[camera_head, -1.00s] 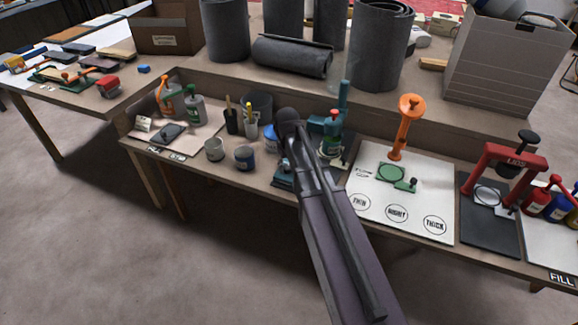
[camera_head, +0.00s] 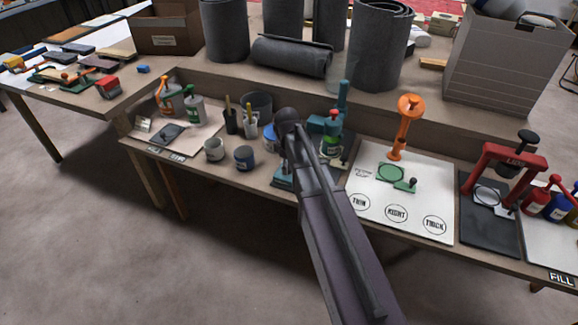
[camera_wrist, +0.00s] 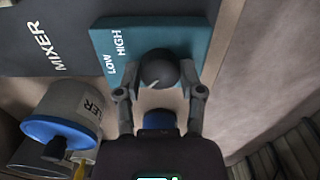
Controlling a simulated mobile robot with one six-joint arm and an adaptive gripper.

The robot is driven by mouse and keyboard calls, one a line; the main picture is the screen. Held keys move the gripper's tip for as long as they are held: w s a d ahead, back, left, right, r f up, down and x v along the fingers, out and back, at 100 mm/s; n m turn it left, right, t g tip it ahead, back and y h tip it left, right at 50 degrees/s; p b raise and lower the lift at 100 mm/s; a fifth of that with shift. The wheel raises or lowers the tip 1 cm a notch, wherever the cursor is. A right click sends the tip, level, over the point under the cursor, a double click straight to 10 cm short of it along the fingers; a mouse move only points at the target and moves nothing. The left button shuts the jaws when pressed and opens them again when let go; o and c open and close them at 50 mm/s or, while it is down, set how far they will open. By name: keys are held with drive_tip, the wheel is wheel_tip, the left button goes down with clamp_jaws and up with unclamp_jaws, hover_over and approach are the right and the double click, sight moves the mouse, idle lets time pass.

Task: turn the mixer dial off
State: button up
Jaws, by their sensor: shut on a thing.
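The mixer is teal, and its head and column (camera_head: 341,97) rise behind my arm in the head view. Its teal base (camera_wrist: 103,42) shows in the wrist view, with LOW and HIGH printed on it. The dark round dial (camera_wrist: 160,66) sits at the base's near edge, with a short pale mark on its lower left part. My gripper (camera_wrist: 160,90) has one finger on each side of the dial and is shut on it. No OFF label is visible. In the head view my arm hides the gripper and the dial.
In the wrist view a grey container with a blue rim (camera_wrist: 62,115) stands close to the left finger.

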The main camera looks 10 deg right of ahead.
drive_tip(key=shift+s+a+n, duration=0.15)
drive_tip(key=shift+n, duration=0.15)
drive_tip(key=o, duration=1.2)
drive_tip(key=shift+r, duration=0.1)
